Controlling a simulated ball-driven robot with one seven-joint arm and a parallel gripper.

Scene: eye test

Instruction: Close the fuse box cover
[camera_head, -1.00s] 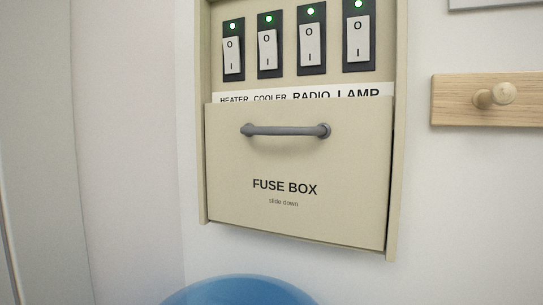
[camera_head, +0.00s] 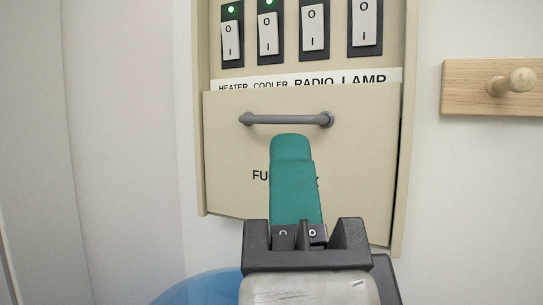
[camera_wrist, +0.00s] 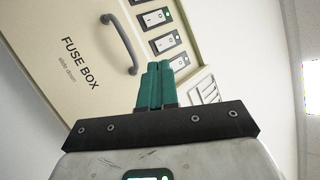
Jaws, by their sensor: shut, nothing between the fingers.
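The fuse box cover (camera_head: 235,155) is a beige panel with a grey bar handle (camera_head: 287,119). It sits low in its beige frame (camera_head: 402,130), with several rocker switches (camera_head: 315,27) exposed above it. My gripper (camera_head: 291,142) has teal fingers, shut and empty, pointing up in front of the cover. Its tips appear just below the handle and hide part of the "FUSE BOX" lettering. In the wrist view the fingers (camera_wrist: 160,68) are together, and the handle (camera_wrist: 121,42) is up and left of them, apart in the picture. I cannot tell the gap in depth.
A wooden board with a round peg (camera_head: 522,80) is on the wall at the right. A blue rounded thing (camera_head: 195,287) shows at the bottom, partly behind my gripper. The pale wall (camera_head: 125,130) left of the box is clear.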

